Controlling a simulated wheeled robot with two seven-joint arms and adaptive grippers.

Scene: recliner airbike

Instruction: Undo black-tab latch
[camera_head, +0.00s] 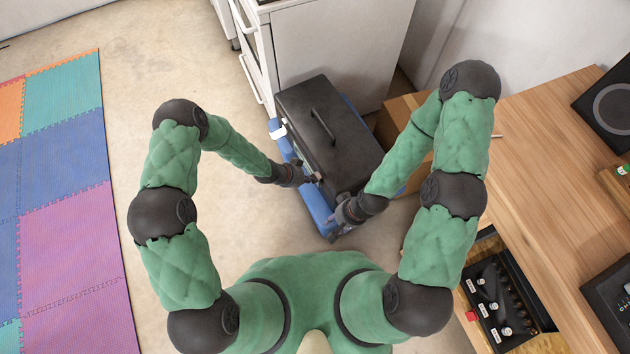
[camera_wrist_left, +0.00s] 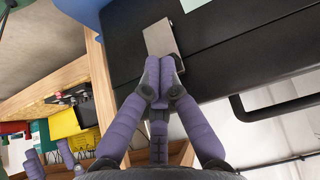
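A black lid or case (camera_head: 330,118) with a raised bar handle (camera_head: 322,127) sits over a blue body (camera_head: 316,207) on the floor; its black face fills the left wrist view (camera_wrist_left: 225,65). In that view a flat grey plate (camera_wrist_left: 163,37) lies against the black surface, and I cannot tell if it is the latch tab. My left gripper (camera_head: 313,179) is at the case's near edge; its purple fingertips (camera_wrist_left: 160,68) are together at the plate's end. Whether they pinch it is hidden. My right gripper (camera_head: 334,228) is at the near right corner; its fingertips appear apart in the wrist view (camera_wrist_left: 48,158).
A white cabinet (camera_head: 345,50) stands behind the case. A wooden desk (camera_head: 545,160) with an open drawer (camera_head: 500,300) is on the right. A coloured foam mat (camera_head: 60,190) lies on the left. The floor between mat and case is clear.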

